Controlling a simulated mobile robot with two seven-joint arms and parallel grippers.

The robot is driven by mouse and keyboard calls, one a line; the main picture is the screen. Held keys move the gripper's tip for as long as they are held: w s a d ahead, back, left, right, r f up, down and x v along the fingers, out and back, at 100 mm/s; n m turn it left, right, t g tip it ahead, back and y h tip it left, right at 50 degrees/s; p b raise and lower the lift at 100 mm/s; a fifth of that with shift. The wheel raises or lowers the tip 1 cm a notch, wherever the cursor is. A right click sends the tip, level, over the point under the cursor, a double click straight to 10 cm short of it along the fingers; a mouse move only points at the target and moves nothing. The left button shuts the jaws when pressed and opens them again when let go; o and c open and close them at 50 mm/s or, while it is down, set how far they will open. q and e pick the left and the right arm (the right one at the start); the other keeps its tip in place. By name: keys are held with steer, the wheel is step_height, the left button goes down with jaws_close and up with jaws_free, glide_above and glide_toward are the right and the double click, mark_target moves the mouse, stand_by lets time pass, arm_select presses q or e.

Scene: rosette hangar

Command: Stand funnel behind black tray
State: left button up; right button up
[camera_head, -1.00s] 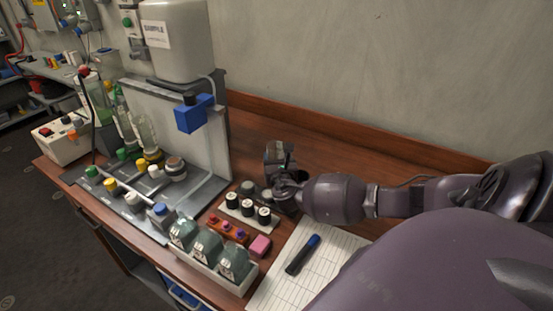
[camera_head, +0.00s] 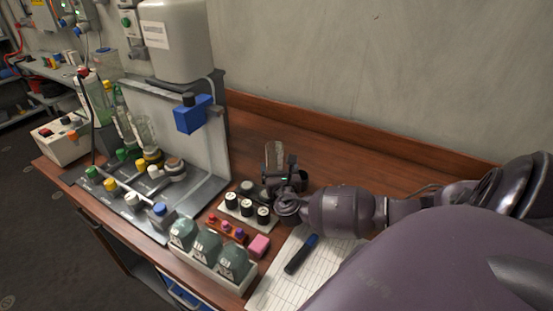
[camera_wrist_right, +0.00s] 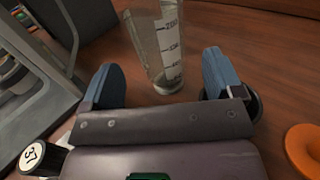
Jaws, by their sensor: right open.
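My right gripper (camera_head: 288,177) is open above the wooden bench, its fingers spread apart in the right wrist view (camera_wrist_right: 163,65). A clear graduated vessel (camera_wrist_right: 158,40) stands upright on the bench just beyond and between the two blue finger pads, with a gap on each side. In the head view the vessel (camera_head: 274,153) shows just behind the gripper, partly hidden by it. I cannot make out a funnel or a black tray for certain. My left gripper is not in view.
A metal rig with a white tank (camera_head: 178,40) stands at left. An orange ring (camera_wrist_right: 304,147) lies right. The bench along the wall is clear.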

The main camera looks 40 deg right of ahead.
steer(key=v, duration=0.7)
stand_by(0.5)
